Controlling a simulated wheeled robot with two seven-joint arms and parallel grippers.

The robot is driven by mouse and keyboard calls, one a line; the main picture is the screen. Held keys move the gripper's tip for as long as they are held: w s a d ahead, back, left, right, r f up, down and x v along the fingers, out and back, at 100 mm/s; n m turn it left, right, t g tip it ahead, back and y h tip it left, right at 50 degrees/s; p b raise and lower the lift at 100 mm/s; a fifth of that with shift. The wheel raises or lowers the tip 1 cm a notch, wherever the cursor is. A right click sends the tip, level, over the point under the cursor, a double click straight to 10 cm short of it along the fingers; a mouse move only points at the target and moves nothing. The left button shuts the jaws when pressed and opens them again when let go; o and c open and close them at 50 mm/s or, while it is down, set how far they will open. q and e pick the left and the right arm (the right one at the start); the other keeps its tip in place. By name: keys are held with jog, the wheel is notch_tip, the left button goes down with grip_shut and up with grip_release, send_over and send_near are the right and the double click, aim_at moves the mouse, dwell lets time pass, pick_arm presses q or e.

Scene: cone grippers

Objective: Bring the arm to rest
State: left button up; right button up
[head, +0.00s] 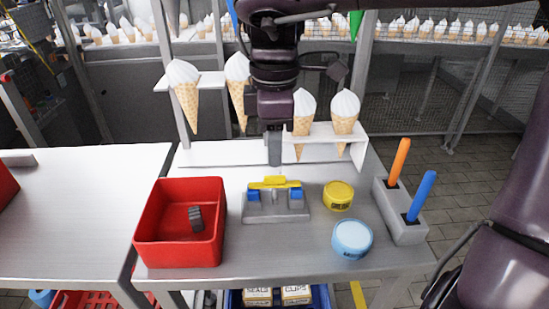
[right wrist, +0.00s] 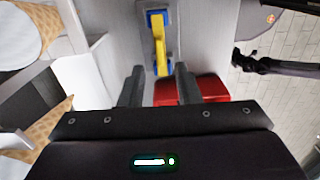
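My right gripper (head: 275,160) hangs from the arm at the top centre of the head view, in front of the cone rack and above the back of the worktable (head: 290,262). In the right wrist view its two dark fingers (right wrist: 158,88) stand apart with nothing held between them. Beyond the fingers is the grey fixture (head: 276,208) with a yellow bar (head: 275,182) and blue blocks; the bar also shows in the right wrist view (right wrist: 160,45). My left gripper is in neither view.
A red bin (head: 150,245) holding a small grey part stands left of the fixture. A yellow tin (head: 339,196), a light-blue tin (head: 352,240) and a grey holder (head: 408,230) with orange and blue handles stand right. Several cones (head: 345,120) hang in the white rack.

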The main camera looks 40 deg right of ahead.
jog(key=shift+r, duration=1.05)
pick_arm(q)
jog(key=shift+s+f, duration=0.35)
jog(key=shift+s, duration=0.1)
